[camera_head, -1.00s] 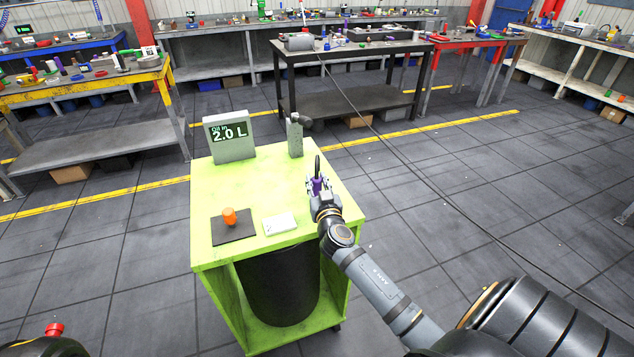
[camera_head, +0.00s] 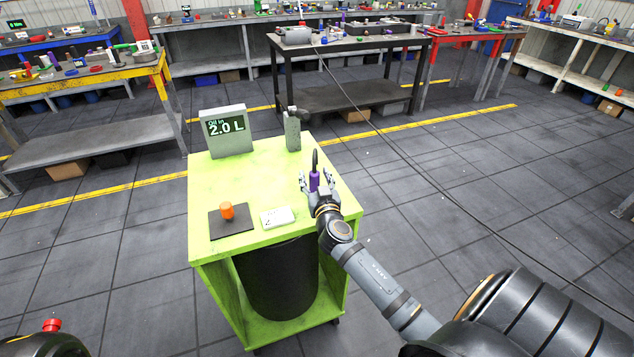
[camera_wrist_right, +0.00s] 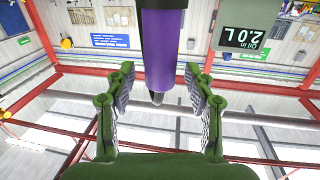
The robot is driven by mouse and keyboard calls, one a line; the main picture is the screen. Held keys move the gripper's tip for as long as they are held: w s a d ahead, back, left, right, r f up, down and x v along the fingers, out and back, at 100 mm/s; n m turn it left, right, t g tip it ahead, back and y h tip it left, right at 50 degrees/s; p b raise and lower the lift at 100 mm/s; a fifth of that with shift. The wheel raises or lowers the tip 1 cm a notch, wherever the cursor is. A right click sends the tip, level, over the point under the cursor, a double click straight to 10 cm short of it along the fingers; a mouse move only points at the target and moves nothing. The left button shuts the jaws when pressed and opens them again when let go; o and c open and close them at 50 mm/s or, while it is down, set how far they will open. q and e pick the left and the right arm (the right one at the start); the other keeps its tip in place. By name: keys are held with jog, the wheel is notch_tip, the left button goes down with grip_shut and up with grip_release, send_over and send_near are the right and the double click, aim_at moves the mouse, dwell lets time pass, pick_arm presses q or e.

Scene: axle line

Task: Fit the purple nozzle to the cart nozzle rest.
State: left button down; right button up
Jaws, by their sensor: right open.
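The purple nozzle (camera_head: 314,181) stands upright at the right side of the green cart top (camera_head: 262,180), its thin black curved part pointing up. In the right wrist view its purple body (camera_wrist_right: 164,50) hangs between the fingers with a gap on each side. My right gripper (camera_head: 315,186) is open around it; the fingers (camera_wrist_right: 160,92) do not touch it. A grey upright post (camera_head: 293,131) with a dark piece at its top stands at the cart's back. I cannot tell which part is the nozzle rest or what supports the nozzle. My left gripper is out of view.
The cart also carries a grey display (camera_head: 227,132) reading 2.0 L, an orange piece (camera_head: 227,211) on a dark mat (camera_head: 240,228) and a white box (camera_head: 278,218). A dark cable (camera_head: 395,145) crosses behind to the black table (camera_head: 345,50). The cart's middle is clear.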

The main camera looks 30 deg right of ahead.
jog(key=v, duration=1.1)
jog(key=shift+s, duration=0.35)
